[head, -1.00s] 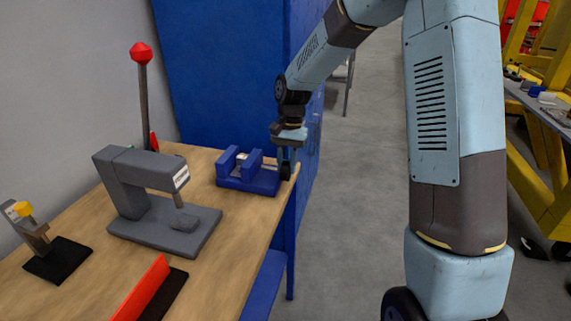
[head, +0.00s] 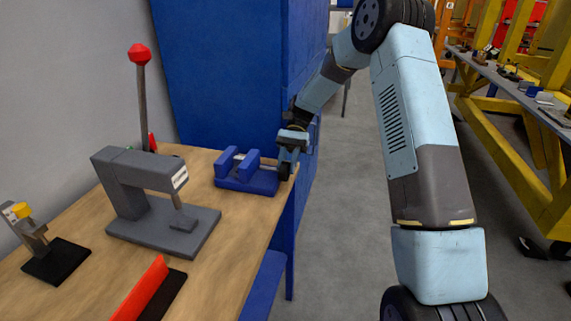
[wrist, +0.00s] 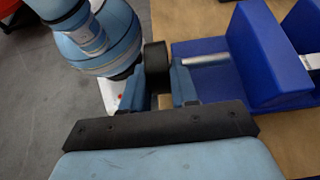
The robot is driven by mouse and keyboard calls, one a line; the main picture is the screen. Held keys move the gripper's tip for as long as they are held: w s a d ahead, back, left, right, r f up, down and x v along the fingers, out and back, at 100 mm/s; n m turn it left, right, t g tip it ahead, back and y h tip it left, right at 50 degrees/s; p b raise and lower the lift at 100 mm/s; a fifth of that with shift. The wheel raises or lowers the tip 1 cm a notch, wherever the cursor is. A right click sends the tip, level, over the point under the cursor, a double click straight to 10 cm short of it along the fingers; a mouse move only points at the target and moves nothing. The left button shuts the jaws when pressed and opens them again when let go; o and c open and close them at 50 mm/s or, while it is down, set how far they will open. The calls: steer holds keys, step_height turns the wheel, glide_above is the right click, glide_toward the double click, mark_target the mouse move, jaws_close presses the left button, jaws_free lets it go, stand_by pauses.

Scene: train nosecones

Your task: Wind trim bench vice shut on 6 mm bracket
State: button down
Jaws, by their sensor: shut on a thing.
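The blue bench vice (head: 262,183) stands at the far right corner of the wooden bench, with two upright jaws. A small pale piece (head: 240,157), perhaps the bracket, shows between the jaws. In the wrist view the near jaw (wrist: 262,50) is large at the right, with a light grey piece (wrist: 311,62) beyond it. A grey metal screw (wrist: 205,60) runs from that jaw toward a black handle (wrist: 156,58). My gripper (head: 287,169) is at the vice's right end. In the wrist view its fingers (wrist: 158,90) are shut on the black handle.
A grey press-like tool (head: 150,215) stands nearer on the wooden bench (head: 80,285). A red lever (head: 141,90) rises behind it. A blue cabinet (head: 220,70) stands behind the vice. Open grey floor (head: 345,220) lies right of the bench.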

steer(key=shift+w+g, duration=0.1)
steer(key=shift+g, duration=0.3)
steer(key=c, duration=1)
jaws_free()
steer(key=shift+f, duration=0.1)
steer(key=shift+o, duration=0.2)
steer(key=v, duration=1.3)
steer(key=shift+w+d, duration=0.2)
steer(key=shift+w, duration=0.15)
